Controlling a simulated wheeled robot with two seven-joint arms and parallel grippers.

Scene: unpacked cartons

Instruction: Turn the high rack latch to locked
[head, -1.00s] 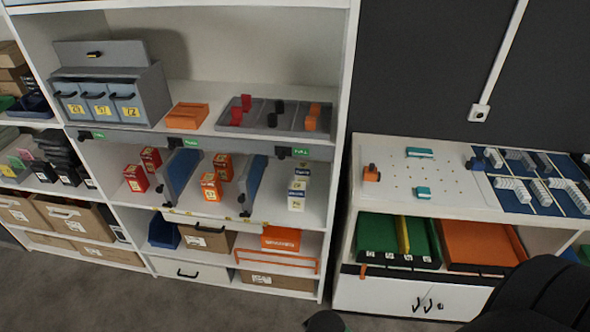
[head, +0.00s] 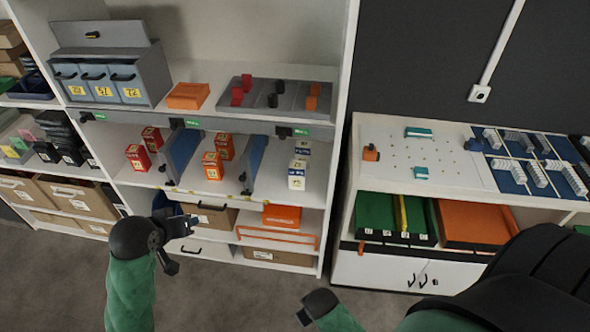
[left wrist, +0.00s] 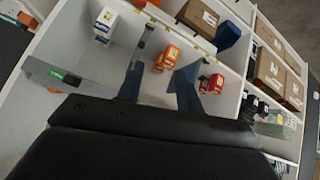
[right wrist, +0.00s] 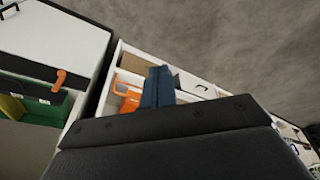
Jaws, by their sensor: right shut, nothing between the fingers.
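A grey rail (head: 235,124) runs across the rack under the middle shelf. Small black latches sit on it beside green labels: a left one (head: 86,116), a middle one (head: 177,123) and a right one (head: 284,132). The label text is too small to read, so I cannot tell which is the high one. My left gripper (head: 184,224) is in front of the lower rack, below and apart from the rail; its fingers (left wrist: 158,88) are spread and empty. My right gripper's fingers (right wrist: 157,88) are together, low in front of the rack, with nothing held.
Blue dividers (head: 181,150) and small boxes (head: 212,166) stand below the rail. A drawer unit (head: 112,77), an orange bin (head: 188,96) and a grey tray (head: 262,101) sit on the shelf above. A white cabinet (head: 400,273) stands at right. The floor in front is clear.

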